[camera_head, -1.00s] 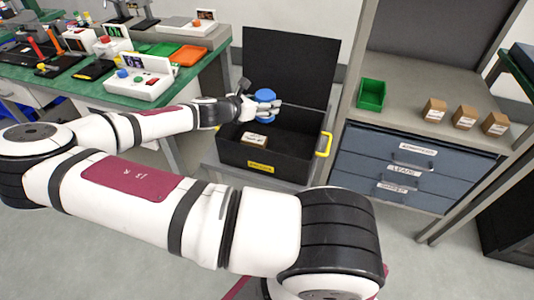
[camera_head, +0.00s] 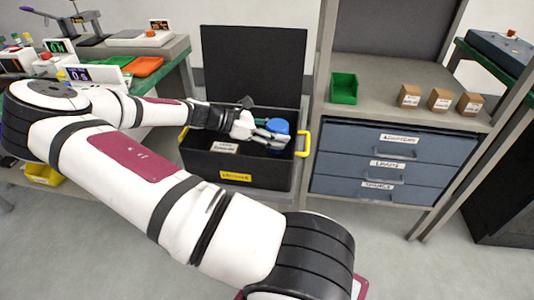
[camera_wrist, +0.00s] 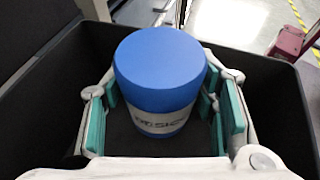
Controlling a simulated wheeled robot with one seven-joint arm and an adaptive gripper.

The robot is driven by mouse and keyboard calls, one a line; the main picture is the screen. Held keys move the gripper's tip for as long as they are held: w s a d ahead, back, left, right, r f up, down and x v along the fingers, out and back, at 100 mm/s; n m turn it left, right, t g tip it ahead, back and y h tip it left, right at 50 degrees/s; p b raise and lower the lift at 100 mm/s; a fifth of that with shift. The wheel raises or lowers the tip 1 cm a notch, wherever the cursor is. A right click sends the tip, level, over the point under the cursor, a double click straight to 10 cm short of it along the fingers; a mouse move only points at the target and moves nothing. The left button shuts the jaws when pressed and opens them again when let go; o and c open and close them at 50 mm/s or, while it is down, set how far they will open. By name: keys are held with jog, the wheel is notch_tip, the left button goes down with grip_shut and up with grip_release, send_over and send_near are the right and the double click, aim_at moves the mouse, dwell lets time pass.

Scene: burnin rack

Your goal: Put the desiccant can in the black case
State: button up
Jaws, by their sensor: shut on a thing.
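The desiccant can (camera_head: 277,127) is a blue cylinder with a white label band. In the wrist view the can (camera_wrist: 160,70) stands between the green-padded fingers of my gripper (camera_wrist: 165,115), which is shut on it. In the head view my gripper (camera_head: 264,131) is at the right part of the open black case (camera_head: 237,175), with the can at about rim height. The case's dark walls surround the can in the wrist view. Whether the can touches the case floor cannot be told. The case lid stands upright at the back.
A white-labelled box (camera_head: 225,147) lies in the left part of the case. Yellow handles (camera_head: 303,142) stick out at the case's ends. To the right stand a drawer cabinet (camera_head: 385,165), a green bin (camera_head: 344,88) and small brown boxes (camera_head: 439,100). A green workbench stands at the left.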

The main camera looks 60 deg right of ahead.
notch_tip(320, 180, down, 6)
jog(key=shift+r+b, duration=0.1)
jog(key=shift+b, duration=0.75)
jog(key=o, duration=1.3)
jog(key=shift+w+a+r, duration=0.15)
jog(key=shift+w, duration=0.15)
jog(key=p+v, duration=0.2)
jog(key=v, duration=0.9)
jog(key=shift+w+a, duration=0.1)
jog(key=shift+a, duration=0.15)
jog(key=shift+r+p, duration=0.1)
jog(key=shift+p, duration=0.25)
